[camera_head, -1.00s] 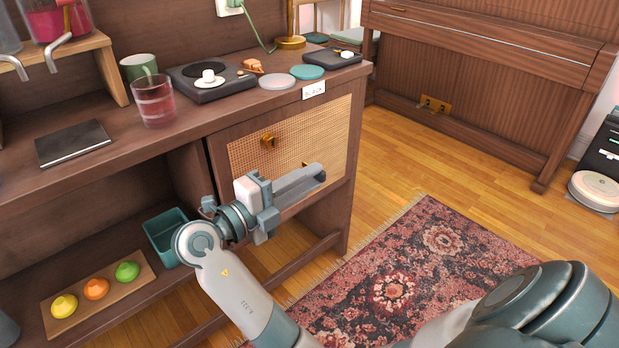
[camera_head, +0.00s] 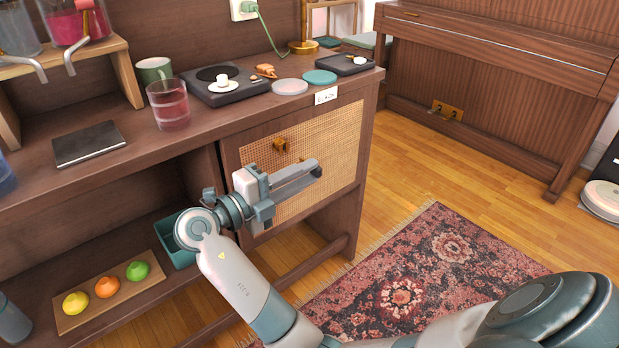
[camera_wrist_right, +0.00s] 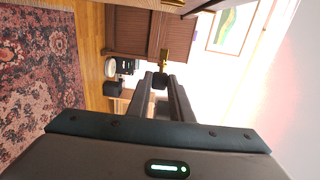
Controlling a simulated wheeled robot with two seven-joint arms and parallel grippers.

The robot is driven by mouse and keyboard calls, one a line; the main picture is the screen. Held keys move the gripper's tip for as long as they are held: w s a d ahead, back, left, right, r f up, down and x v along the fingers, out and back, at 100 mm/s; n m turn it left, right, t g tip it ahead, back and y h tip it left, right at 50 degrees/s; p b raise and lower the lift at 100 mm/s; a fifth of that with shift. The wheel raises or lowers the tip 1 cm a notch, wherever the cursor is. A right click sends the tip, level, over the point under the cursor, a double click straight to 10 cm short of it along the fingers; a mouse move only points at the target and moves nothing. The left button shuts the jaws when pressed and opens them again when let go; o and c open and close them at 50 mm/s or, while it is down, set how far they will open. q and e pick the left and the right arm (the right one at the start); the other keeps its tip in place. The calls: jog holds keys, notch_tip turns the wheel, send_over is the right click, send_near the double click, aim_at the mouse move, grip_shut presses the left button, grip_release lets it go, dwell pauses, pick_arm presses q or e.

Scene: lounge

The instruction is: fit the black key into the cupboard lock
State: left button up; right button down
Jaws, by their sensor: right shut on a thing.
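My right gripper (camera_head: 314,170) reaches across the front of the cupboard door (camera_head: 345,140), with its fingers pointing right. In the right wrist view the fingers are shut on the black key (camera_wrist_right: 160,81), a small dark piece between the fingertips. A brass-coloured part, seemingly its shaft, extends from it toward the cupboard side. In the head view the fingers hide most of the key. My left gripper is out of view.
The cupboard top holds a glass (camera_head: 169,104), a black turntable-like device (camera_head: 222,87), coasters and a dark notebook (camera_head: 88,143). A teal bin (camera_head: 172,250) and a board of fruit (camera_head: 78,322) stand below. Open floor and a patterned rug (camera_head: 430,270) lie right.

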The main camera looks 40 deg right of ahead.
aim_at(301, 161)
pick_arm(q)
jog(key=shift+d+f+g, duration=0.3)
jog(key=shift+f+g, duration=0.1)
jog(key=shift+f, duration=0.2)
pick_arm(e)
jog(key=w, duration=0.4)
jog(key=shift+w+a, duration=0.15)
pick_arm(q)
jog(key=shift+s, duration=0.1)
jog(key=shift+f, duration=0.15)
pick_arm(e)
jog(key=shift+w, duration=0.1)
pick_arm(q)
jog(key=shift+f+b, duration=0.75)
pick_arm(e)
jog(key=shift+w+a, duration=0.1)
jog(key=shift+w, duration=0.15)
